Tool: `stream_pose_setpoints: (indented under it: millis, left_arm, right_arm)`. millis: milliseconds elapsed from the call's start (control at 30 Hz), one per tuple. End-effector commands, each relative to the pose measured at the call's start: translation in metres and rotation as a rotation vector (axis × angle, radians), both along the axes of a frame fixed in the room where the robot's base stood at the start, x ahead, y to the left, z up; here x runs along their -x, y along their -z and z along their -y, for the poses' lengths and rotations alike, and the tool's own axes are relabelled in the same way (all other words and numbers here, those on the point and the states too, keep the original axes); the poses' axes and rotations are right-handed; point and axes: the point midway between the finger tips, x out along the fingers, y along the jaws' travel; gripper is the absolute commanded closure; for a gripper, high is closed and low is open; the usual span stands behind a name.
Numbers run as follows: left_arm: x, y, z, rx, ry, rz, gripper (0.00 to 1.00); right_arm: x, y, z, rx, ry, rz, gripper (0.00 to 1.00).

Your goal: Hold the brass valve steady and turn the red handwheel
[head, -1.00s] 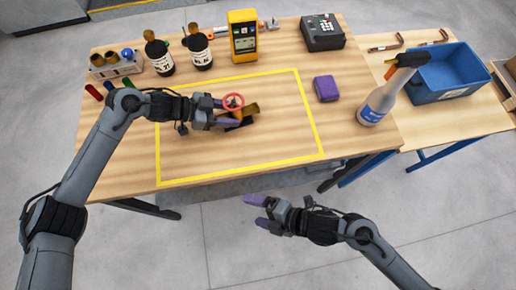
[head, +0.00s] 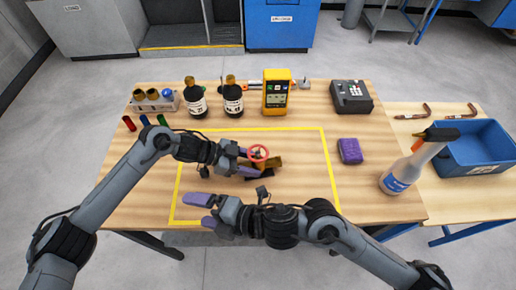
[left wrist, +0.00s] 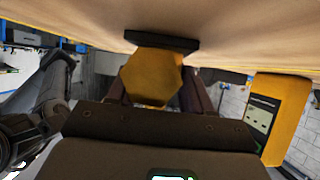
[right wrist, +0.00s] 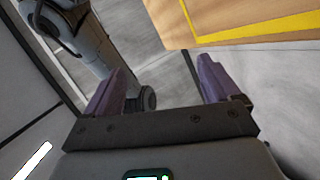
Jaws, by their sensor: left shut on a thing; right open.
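The brass valve (head: 274,163) sits on a dark base inside the yellow-taped area of the bench, with the red handwheel (head: 258,153) on its left part. My left gripper (head: 250,162) comes from the left and is shut on the valve, its purple fingers on either side. In the left wrist view the valve's brass hexagonal end (left wrist: 152,78) shows between the fingers, below its dark base; the handwheel does not show there. My right gripper (head: 197,209) is open and empty near the bench's front edge, pointing left. The right wrist view (right wrist: 160,88) shows nothing between its fingers.
The taped area right of the valve is clear.

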Motion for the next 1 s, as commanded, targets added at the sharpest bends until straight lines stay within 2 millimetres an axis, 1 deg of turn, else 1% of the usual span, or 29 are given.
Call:
stream_pose_setpoints:
  millis: [33,200,333,467,633,767,900,1000]
  left_arm:
    - [-0.001,-0.001,0.0,0.001,0.0,0.001,0.67]
    - [-0.001,-0.001,0.0,0.001,0.0,0.001,0.67]
    - [-0.001,-0.001,0.0,0.001,0.0,0.001,0.67]
    - [-0.001,-0.001,0.0,0.001,0.0,0.001,0.67]
    - [-0.001,-0.001,0.0,0.001,-0.001,0.002,0.67]
    - [-0.001,-0.001,0.0,0.001,-0.001,0.002,0.67]
    - [-0.001,-0.001,0.0,0.001,-0.001,0.002,0.67]
    - [-0.001,-0.001,0.0,0.001,-0.001,0.002,0.67]
  right_arm:
    - [-0.006,-0.008,-0.008,0.015,-0.043,0.042,0.11]
    - [-0.018,-0.02,-0.027,0.079,-0.221,0.17,0.11]
    - [-0.03,-0.025,-0.032,0.142,-0.365,0.263,0.11]
    - [-0.046,-0.033,-0.03,0.212,-0.495,0.345,0.11]
    - [-0.073,-0.05,-0.015,0.312,-0.642,0.423,0.11]
    - [-0.096,-0.068,0.004,0.394,-0.737,0.449,0.11]
    - [-0.121,-0.096,0.034,0.482,-0.814,0.44,0.11]
    - [-0.135,-0.118,0.055,0.553,-0.855,0.418,0.11]
